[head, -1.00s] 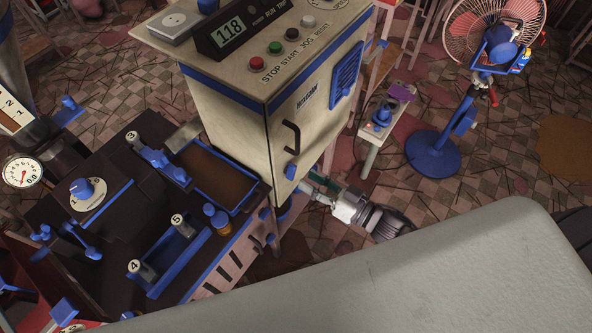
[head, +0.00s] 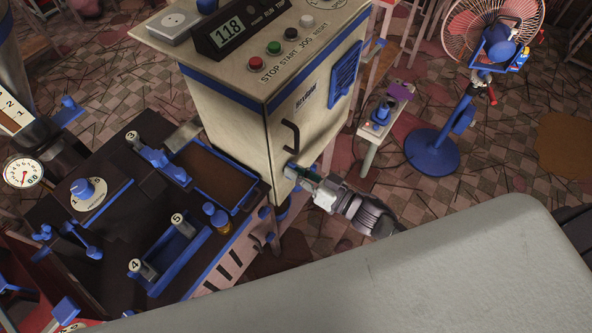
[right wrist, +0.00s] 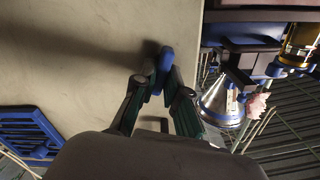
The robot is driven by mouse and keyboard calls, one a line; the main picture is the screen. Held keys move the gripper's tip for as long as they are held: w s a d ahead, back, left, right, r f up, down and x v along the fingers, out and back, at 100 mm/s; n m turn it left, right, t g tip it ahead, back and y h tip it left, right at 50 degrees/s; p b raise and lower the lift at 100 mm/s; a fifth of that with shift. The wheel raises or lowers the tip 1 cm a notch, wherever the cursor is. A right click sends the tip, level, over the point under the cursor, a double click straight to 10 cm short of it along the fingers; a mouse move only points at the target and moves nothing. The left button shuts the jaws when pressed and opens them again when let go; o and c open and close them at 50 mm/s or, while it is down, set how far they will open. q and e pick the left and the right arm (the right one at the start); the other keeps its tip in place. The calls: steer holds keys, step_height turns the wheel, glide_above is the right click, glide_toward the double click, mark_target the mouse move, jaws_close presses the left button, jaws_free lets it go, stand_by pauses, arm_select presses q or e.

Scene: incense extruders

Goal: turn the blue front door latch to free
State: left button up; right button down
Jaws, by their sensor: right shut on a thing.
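The blue door latch (head: 290,173) is on the front door of the cream control cabinet (head: 303,120), below the dark door handle (head: 291,135). My right gripper (head: 297,173) reaches it from the lower right and is shut on it, partly hiding it in the head view. In the right wrist view the latch (right wrist: 166,58) shows as a rounded blue knob between the dark green fingers of the right gripper (right wrist: 160,79). The latch's exact angle is hard to read. My left gripper is not in view.
The dark machine table (head: 110,185) with blue levers and a tray of brown material (head: 217,178) is left of the cabinet. A small stand (head: 374,143) and a fan (head: 492,40) stand farther right.

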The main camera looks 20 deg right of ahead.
steer(key=shift+n, duration=0.4)
steer(key=n, duration=1.1)
steer(key=shift+s+a+n, duration=0.15)
steer(key=shift+a+n, duration=0.05)
steer(key=shift+n, duration=0.1)
stand_by(0.4)
steer(key=c, duration=1.2)
jaws_free()
steer(key=shift+f, duration=0.1)
